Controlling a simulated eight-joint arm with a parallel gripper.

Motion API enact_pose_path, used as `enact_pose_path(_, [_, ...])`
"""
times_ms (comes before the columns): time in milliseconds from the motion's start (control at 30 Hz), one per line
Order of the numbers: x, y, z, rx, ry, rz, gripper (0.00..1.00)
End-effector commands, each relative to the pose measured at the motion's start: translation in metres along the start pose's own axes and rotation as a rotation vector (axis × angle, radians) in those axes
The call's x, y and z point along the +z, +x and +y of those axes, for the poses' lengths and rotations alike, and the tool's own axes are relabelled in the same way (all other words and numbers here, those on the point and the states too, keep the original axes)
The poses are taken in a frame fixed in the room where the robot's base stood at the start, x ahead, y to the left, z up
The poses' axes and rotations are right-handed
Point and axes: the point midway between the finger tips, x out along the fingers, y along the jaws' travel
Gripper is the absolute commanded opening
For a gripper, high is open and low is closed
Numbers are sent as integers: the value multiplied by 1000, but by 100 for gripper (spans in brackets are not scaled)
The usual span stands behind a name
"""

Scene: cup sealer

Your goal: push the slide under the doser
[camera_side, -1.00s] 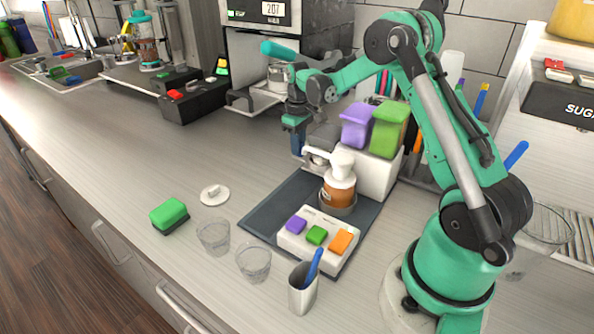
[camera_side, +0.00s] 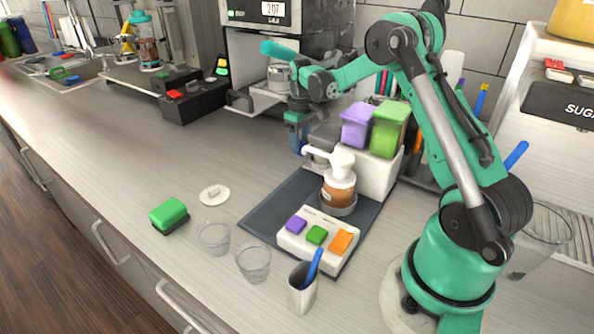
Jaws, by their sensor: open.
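The doser seems to be the white unit (camera_side: 375,178) with a purple hopper (camera_side: 356,126) and a green hopper (camera_side: 388,132) on top. A grey block (camera_side: 324,134) at its left side may be the slide; I cannot tell for sure. My gripper (camera_side: 298,142) points down just left of the grey block, at the left rear of the doser. It is open, with nothing visible between the fingers. Its fingertips are small and partly hard to make out, so contact with the block cannot be told.
A pump bottle (camera_side: 340,184) stands on the dark mat (camera_side: 271,208) before the doser. A button box (camera_side: 314,238), a holder (camera_side: 302,290), two clear cups (camera_side: 213,238) (camera_side: 253,263), a lid (camera_side: 214,194) and a green sponge (camera_side: 168,214) are nearer.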

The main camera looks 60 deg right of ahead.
Motion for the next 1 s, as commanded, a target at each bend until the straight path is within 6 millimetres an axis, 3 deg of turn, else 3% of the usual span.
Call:
enact_pose_path(333, [0,-47,1,2,1,0,49])
enact_pose_path(767, [0,-55,-3,5,-1,7,49])
enact_pose_path(867, [0,-66,-17,19,-3,35,49])
enact_pose_path(1000, [6,-93,-54,51,-8,118,49])
